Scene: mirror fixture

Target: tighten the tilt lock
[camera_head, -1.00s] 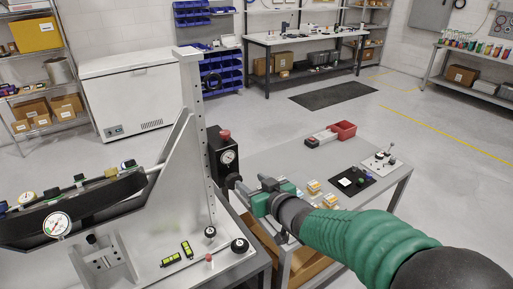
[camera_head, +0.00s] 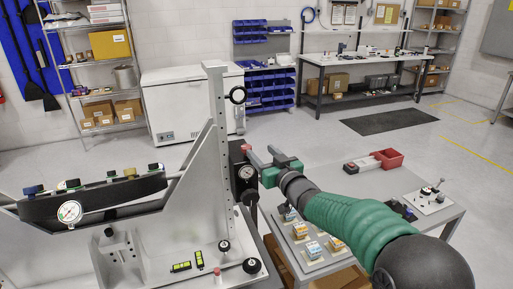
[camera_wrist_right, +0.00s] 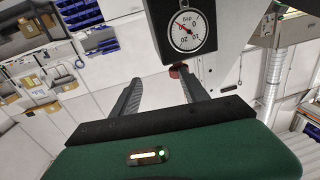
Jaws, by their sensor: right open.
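The mirror fixture is a pale metal frame (camera_head: 210,190) at left, holding a long black curved body (camera_head: 105,200) with a white dial (camera_head: 69,212). A black box (camera_head: 236,153) with a round dial (camera_head: 246,172) is on its upright. A red knob (camera_head: 246,148) sits on that box; the right wrist view shows the knob (camera_wrist_right: 180,71) against the box, which appears inverted. My right gripper (camera_head: 262,155) is open beside the box's top. In the wrist view its fingers (camera_wrist_right: 162,91) straddle the knob's line, the right finger closer. Which part is the tilt lock, I cannot tell.
Black knobs (camera_head: 252,266) and green-yellow levels (camera_head: 180,267) are on the fixture base. Open floor lies behind.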

